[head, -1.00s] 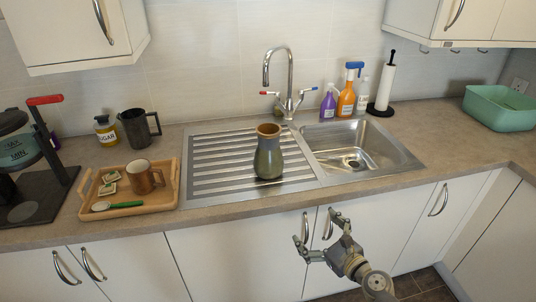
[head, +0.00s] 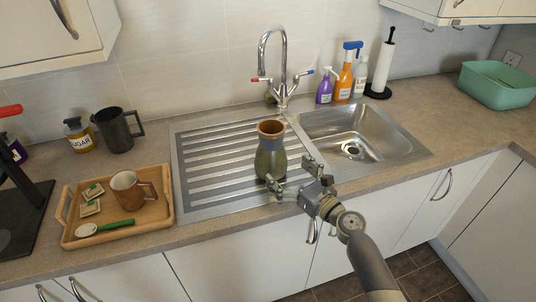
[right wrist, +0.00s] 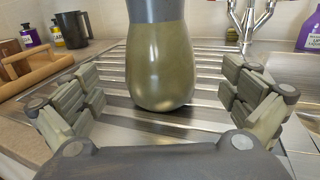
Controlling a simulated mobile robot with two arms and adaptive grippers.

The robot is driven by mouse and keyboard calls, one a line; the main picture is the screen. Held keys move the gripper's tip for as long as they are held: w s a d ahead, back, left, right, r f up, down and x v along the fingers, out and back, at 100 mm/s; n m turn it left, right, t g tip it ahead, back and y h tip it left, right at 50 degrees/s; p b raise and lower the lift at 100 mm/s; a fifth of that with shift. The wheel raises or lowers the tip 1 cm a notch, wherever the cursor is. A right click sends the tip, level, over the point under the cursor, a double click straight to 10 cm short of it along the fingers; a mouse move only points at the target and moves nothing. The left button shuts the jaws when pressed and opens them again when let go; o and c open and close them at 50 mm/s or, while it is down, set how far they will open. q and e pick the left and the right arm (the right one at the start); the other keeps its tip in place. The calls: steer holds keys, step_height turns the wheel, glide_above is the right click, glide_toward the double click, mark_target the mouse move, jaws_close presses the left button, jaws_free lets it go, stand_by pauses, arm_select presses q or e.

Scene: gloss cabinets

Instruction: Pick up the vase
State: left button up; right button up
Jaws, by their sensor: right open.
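The vase (head: 270,152) stands upright on the ribbed drainboard (head: 215,190) left of the sink bowl. It has a green-grey body and a brown rim. My right gripper (head: 291,176) is open and close to the vase on its near right side. In the right wrist view the vase (right wrist: 160,65) stands just beyond and between the spread fingers of the open gripper (right wrist: 160,105), with gaps on both sides. Its top is cut off there. My left gripper is not in view.
A wooden tray (head: 160,215) with a brown mug (head: 128,188) and a green-handled brush sits to the left. The tap (head: 283,70) rises behind the vase. Bottles (head: 342,82) and a paper roll (head: 382,68) stand behind the sink bowl (head: 350,145).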

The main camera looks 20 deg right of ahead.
mark_target(271, 156)
steer(key=shift+x, duration=0.85)
steer(key=shift+w+a, duration=0.1)
steer(key=shift+w, duration=0.25)
steer(key=x, duration=0.4)
steer(key=shift+w+r, duration=0.1)
steer(key=shift+w, duration=0.05)
steer(key=shift+w+a, duration=0.2)
steer(key=shift+w, duration=0.2)
steer(key=shift+s, duration=0.1)
steer(key=c, duration=1.3)
steer(key=shift+r, duration=0.1)
steer(key=c, duration=0.4)
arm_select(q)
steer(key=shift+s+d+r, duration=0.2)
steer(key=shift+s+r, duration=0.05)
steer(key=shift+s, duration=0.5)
